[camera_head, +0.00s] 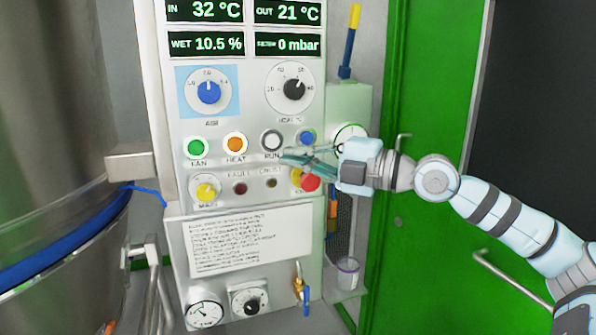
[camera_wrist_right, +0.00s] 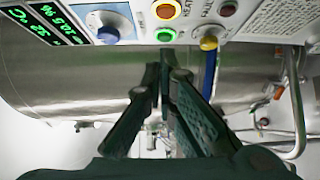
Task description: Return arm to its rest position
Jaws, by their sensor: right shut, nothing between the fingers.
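My right arm (camera_head: 500,215) reaches in from the right across the green door to the control panel (camera_head: 240,120). My right gripper (camera_head: 288,156) is shut and empty. In the head view its fingertips show just below the grey RUN button (camera_head: 272,140), over the panel's lower button rows. I cannot tell whether they touch the panel. In the right wrist view the shut fingers (camera_wrist_right: 165,72) point up the picture towards the green button (camera_wrist_right: 165,35), with the orange button (camera_wrist_right: 166,9) beyond. My left gripper is not in view.
The panel carries a lit green FAN button (camera_head: 196,147), an orange HEAT button (camera_head: 234,144), a blue button (camera_head: 305,137) and a red knob (camera_head: 309,181). A steel vessel (camera_head: 60,120) stands at left. A door handle (camera_head: 510,276) juts out below my forearm.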

